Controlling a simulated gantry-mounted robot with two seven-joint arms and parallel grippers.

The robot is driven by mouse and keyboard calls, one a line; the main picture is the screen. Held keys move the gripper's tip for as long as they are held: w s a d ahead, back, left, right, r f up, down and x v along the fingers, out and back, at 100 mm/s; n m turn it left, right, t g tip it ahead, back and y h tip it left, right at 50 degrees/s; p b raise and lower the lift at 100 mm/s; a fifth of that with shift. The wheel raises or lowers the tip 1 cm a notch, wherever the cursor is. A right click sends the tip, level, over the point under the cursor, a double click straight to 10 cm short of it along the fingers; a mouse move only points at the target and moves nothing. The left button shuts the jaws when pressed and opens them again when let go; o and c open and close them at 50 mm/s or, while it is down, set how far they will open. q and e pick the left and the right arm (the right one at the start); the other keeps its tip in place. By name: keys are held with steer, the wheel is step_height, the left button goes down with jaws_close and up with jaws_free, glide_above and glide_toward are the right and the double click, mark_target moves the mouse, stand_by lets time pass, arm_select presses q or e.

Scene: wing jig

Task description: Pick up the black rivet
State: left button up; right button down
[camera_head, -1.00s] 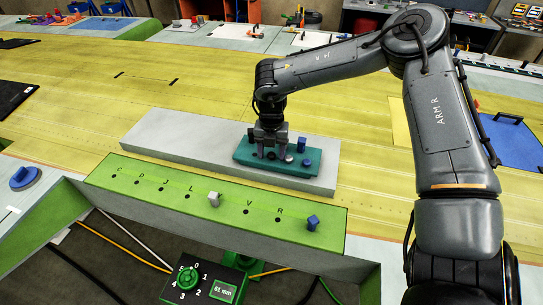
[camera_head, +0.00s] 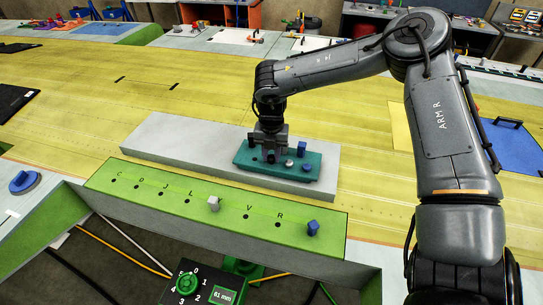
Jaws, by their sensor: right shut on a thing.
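My right gripper (camera_head: 270,158) comes down over the left half of the teal tray (camera_head: 307,173). Its jaws are shut on a small dark thing low between the fingers, the black rivet (camera_head: 271,158) as far as I can tell; the fingers hide most of it. I cannot tell whether the rivet is clear of the tray. A silver rivet (camera_head: 289,164) stands just right of the fingers. A blue block-headed piece (camera_head: 302,147) and a small round blue piece (camera_head: 307,167) are farther right on the tray. My left gripper is not in view.
The tray lies on a grey slab (camera_head: 165,135). A dial box (camera_head: 187,285) is below. The yellow wing surface (camera_head: 200,90) behind is mostly clear.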

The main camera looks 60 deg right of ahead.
step_height(320, 180, up, 16)
steer(key=f, duration=0.1)
step_height(320, 180, up, 11)
steer(key=p, duration=0.2)
glide_above(271, 156)
steer(key=shift+s+r, duration=0.15)
steer(key=shift+r, duration=0.45)
